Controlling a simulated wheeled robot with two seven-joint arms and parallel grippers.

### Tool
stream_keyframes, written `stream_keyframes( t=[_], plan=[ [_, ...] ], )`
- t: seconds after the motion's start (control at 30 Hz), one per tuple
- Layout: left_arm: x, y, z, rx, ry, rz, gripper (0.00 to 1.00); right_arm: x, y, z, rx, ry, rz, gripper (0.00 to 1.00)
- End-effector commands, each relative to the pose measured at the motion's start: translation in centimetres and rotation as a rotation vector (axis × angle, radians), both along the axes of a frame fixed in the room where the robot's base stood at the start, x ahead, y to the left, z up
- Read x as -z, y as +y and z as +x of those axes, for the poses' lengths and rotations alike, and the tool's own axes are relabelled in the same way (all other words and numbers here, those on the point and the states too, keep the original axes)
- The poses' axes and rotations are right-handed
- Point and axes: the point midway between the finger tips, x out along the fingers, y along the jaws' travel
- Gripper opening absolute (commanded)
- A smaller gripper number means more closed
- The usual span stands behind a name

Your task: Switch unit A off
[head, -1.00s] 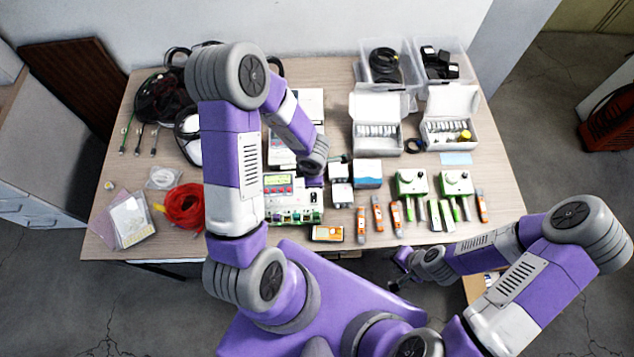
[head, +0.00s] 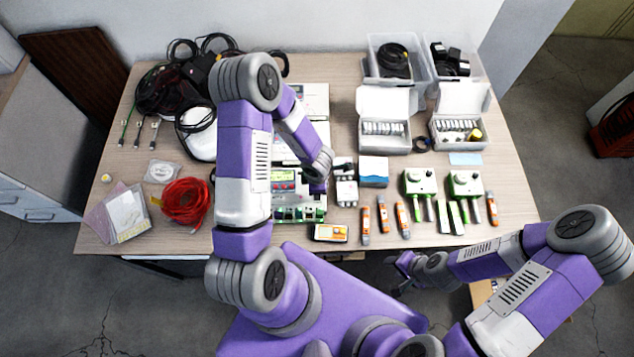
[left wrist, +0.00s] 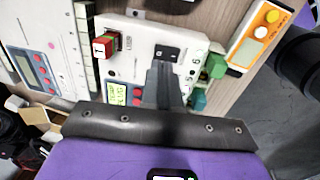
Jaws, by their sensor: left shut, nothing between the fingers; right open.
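A white unit with a lit green display (head: 283,175), red and blue buttons and green terminals stands at the table's front middle. I cannot read a letter on it. In the left wrist view its face (left wrist: 140,42) carries a red block (left wrist: 106,43) at one corner and a small black switch (left wrist: 168,52). My left gripper (left wrist: 164,72) is shut and empty, its tips over the face close to the black switch; I cannot tell whether they touch. In the head view the left forearm hides part of the unit. My right gripper (head: 402,283) is open and empty, off the table's front edge.
A second white unit (left wrist: 35,65) with red buttons lies beside the first. An orange and white meter (head: 329,233) lies in front. Small white boxes (head: 345,185) stand to the right, then orange tools (head: 383,214) and green devices (head: 419,183). Red cable (head: 185,203) lies left.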

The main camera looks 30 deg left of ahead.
Motion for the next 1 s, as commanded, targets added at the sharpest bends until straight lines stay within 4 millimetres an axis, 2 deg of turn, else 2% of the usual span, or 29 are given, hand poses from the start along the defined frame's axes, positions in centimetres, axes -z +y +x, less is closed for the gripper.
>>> stream_keyframes(
  t=[0.03,0.1,0.3,1.0],
  plan=[
    [1.2,0.1,0.1,-0.003,0.002,-0.001,0.0,0.6,0.0,0.0,0.0,0.0,0.0,0.43],
    [2.2,0.2,0.1,-0.001,0.002,0.001,0.0,0.8,0.0,0.0,0.0,0.0,0.0,0.43],
    [3.6,0.2,0.4,-0.001,0.0,0.0,0.0,1.1,0.0,0.0,0.0,0.0,0.0,0.43],
    [4.5,0.4,0.6,-0.001,0.001,0.0,0.0,1.3,0.0,0.0,0.0,0.0,0.0,0.43]
  ],
)
